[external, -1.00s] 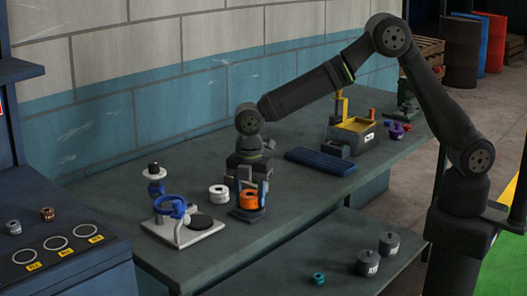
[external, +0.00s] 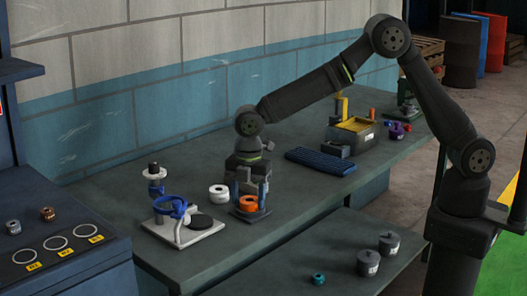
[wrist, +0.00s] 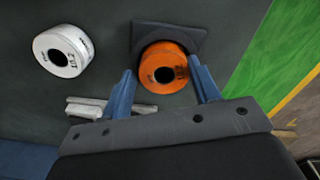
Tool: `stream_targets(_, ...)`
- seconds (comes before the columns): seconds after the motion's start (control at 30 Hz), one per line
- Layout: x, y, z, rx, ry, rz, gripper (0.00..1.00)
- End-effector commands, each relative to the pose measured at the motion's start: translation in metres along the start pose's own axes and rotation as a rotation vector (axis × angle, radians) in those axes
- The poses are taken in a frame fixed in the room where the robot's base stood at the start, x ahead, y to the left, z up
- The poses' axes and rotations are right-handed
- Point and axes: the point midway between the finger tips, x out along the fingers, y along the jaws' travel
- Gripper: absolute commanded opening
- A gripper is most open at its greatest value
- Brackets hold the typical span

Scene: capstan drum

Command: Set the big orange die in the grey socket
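The big orange die (external: 249,203), a ring with a dark central hole, sits low on the square dark-grey socket plate (external: 262,214). In the wrist view the die (wrist: 165,72) covers the near part of the plate (wrist: 170,34). Its underside is hidden, so I cannot tell how deep it sits. My gripper (external: 249,194) points down over the socket. In the wrist view my gripper (wrist: 161,80) is open, with one blue finger on each side of the die and a small gap visible at the left finger.
A white ring die (external: 219,193) lies just left of the socket. A blue ribbed mat (external: 320,162) and a yellow-topped grey bin (external: 354,131) are to the right.

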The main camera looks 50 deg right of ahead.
Motion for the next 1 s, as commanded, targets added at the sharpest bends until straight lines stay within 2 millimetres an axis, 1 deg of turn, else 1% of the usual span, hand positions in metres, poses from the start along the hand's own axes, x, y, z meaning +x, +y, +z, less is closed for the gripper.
stream_targets(0.03, 0.013, -0.009, 0.001, -0.001, -0.010, -0.030, 0.68)
stream_targets(0.23, 0.012, -0.010, 0.000, -0.002, -0.009, -0.032, 0.68)
stream_targets(0.37, 0.001, -0.009, 0.000, -0.002, -0.009, -0.031, 0.68)
stream_targets(0.47, -0.018, -0.008, -0.001, -0.002, -0.008, -0.027, 0.68)
stream_targets(0.7, -0.075, -0.004, -0.001, -0.001, -0.006, -0.021, 0.68)
stream_targets(0.8, -0.095, -0.004, -0.001, -0.001, -0.006, -0.021, 0.68)
stream_targets(0.9, -0.110, -0.003, -0.001, -0.001, -0.007, -0.021, 0.68)
stream_targets(1.0, -0.119, -0.003, 0.000, -0.001, -0.007, -0.022, 0.68)
